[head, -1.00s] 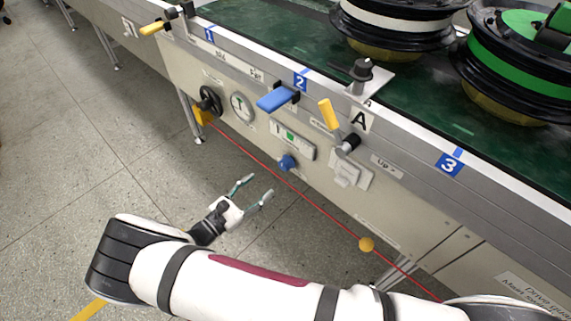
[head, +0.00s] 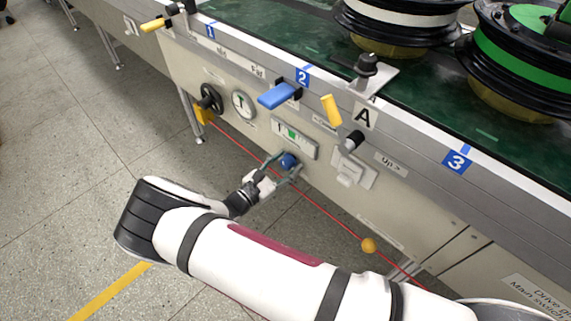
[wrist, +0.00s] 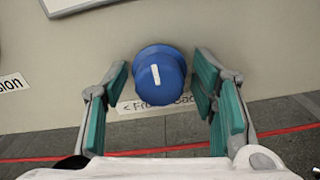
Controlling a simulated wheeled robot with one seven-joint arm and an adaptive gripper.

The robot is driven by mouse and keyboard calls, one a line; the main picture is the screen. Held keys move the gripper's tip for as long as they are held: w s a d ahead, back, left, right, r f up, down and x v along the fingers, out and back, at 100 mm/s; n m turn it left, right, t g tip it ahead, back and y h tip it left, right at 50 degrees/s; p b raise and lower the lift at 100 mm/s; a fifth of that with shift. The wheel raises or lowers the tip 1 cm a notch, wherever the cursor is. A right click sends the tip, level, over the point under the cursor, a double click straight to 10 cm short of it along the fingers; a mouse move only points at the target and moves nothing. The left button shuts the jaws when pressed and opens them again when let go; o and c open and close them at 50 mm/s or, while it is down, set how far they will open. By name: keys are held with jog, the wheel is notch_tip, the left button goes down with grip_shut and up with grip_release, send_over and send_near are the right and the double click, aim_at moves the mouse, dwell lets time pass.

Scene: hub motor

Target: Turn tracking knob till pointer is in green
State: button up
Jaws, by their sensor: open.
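The blue knob (head: 288,161) sits on the side panel of the conveyor, below a gauge window (head: 295,137) with a green zone in it. In the wrist view the knob (wrist: 160,72) shows a white line, nearly upright and tilted slightly. A label under it is partly hidden and reads "Fro... Back". My gripper (head: 281,168) is open, with its fingers on both sides of the knob. In the wrist view the gripper (wrist: 161,98) shows gaps between its fingers and the knob. The gauge's pointer is too small to make out.
A round dial (head: 243,104) and a black handwheel (head: 210,98) are to the left on the panel. A blue lever (head: 277,95) and yellow lever (head: 331,111) stick out above. A red cord (head: 325,213) with an orange ball (head: 368,245) runs below the knob.

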jog(key=c, duration=1.2)
jog(key=shift+n, duration=0.3)
jog(key=n, duration=0.3)
jog(key=shift+n, duration=0.3)
jog(key=n, duration=0.3)
jog(key=shift+n+b, duration=0.3)
jog(key=n, duration=0.3)
jog(key=shift+n, duration=2.1)
jog(key=shift+b, duration=0.3)
